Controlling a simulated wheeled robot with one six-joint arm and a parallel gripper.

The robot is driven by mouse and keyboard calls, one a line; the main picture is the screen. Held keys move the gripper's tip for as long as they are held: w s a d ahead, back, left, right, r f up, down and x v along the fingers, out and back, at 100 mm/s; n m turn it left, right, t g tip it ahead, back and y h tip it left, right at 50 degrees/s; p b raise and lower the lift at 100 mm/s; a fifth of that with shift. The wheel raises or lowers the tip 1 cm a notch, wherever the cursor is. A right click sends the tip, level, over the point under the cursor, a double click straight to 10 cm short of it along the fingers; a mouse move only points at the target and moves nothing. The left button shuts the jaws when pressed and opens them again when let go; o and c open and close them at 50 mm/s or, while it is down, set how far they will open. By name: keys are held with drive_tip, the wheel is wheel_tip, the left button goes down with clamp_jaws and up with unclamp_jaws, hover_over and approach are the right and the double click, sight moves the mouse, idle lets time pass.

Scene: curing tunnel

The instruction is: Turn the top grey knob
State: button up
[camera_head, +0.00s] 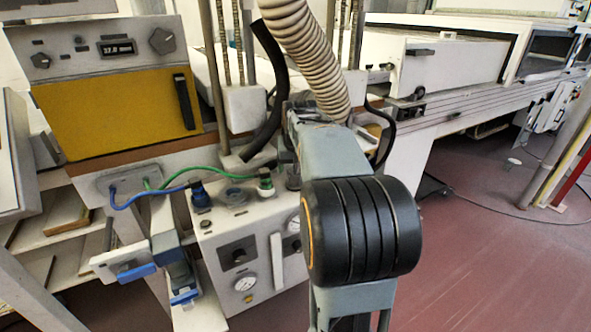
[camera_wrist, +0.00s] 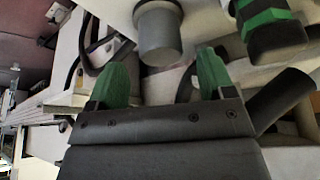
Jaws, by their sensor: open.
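A smooth grey cylindrical knob (camera_wrist: 158,38) shows at the top middle of the wrist view. My gripper (camera_wrist: 165,76) has green fingertips spread apart, with the lower end of the knob seen between and beyond them. The fingers do not appear closed on it; whether they touch it I cannot tell. In the head view a small grey cylinder (camera_head: 293,178) beside the green plug on top of the white box may be the same knob. It is partly covered by my arm, which also hides my gripper there.
A green-banded dark fitting (camera_wrist: 270,25) stands close right of the knob. A green plug (camera_head: 265,182) and blue plug (camera_head: 200,196) with cables sit on the white box (camera_head: 222,232). A ribbed hose (camera_head: 305,55) hangs close above my arm. Red floor (camera_head: 470,250) is open at right.

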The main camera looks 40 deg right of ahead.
drive_tip(key=p+v, duration=0.2)
drive_tip(key=v, duration=0.7)
drive_tip(key=shift+r, duration=0.2)
drive_tip(key=s+a+f+n+p, duration=0.1)
drive_tip(key=s+a+f+p, duration=0.2)
drive_tip(key=a+f+p, duration=0.1)
drive_tip(key=s+a+r+n+y+p, duration=0.1)
drive_tip(key=s+a+r+p, duration=0.3)
drive_tip(key=a+p, duration=0.4)
drive_tip(key=s+a+r+n+y+p, duration=0.1)
drive_tip(key=s+a+r+n+p, duration=0.3)
drive_tip(key=s+a+p, duration=0.2)
drive_tip(key=a+p, duration=0.2)
drive_tip(key=a, duration=0.1)
